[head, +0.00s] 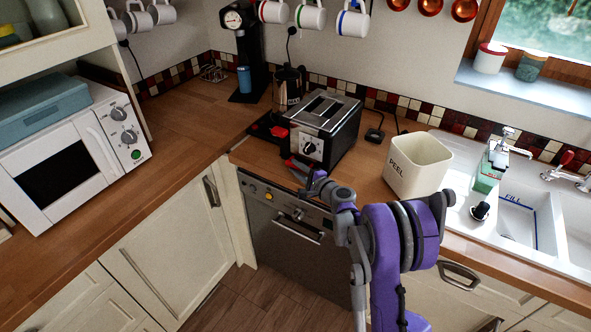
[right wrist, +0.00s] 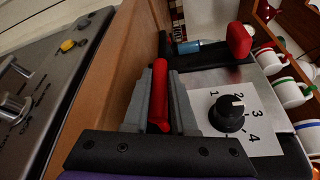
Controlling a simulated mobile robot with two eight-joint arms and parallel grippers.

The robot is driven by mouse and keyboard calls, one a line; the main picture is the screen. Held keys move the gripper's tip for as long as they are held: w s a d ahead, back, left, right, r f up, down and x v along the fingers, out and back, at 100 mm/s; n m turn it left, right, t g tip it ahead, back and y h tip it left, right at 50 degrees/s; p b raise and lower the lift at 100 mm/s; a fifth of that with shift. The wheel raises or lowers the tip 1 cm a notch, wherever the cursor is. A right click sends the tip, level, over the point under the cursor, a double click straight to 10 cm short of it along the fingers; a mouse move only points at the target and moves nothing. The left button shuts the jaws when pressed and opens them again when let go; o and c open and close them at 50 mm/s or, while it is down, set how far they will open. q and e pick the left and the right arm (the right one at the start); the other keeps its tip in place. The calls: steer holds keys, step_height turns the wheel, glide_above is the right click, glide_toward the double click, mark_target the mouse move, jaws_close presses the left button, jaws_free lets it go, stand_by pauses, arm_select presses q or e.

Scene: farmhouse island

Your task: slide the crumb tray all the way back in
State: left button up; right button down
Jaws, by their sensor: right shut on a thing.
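The black and steel toaster (head: 338,112) stands on the wooden counter with its dial face turned towards me. My right gripper (head: 298,168) is low at the toaster's front left corner. In the right wrist view, my right gripper (right wrist: 159,100) is shut on a red bar-shaped handle (right wrist: 160,90), seemingly the crumb tray's, beside the numbered dial (right wrist: 230,113). The tray's flat part is hidden, so I cannot tell how far it sticks out. My left gripper is not in view.
A cream PEEL bin (head: 418,166) stands right of the toaster, near the sink (head: 515,222).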

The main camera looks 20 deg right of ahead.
steer(key=shift+f, duration=0.15)
stand_by(0.5)
steer(key=shift+c, duration=1)
jaws_free()
steer(key=shift+o, duration=0.6)
steer(key=shift+s, duration=0.1)
steer(key=shift+s, duration=0.1)
steer(key=shift+r+v, duration=0.2)
steer(key=shift+v, duration=0.65)
steer(key=shift+r+v, duration=0.2)
steer(key=shift+v, duration=0.65)
steer(key=shift+r+v, duration=0.2)
steer(key=shift+v, duration=0.65)
steer(key=r+v, duration=0.1)
steer(key=v, duration=0.7)
steer(key=shift+s+b, duration=0.3)
steer(key=shift+d, duration=0.1)
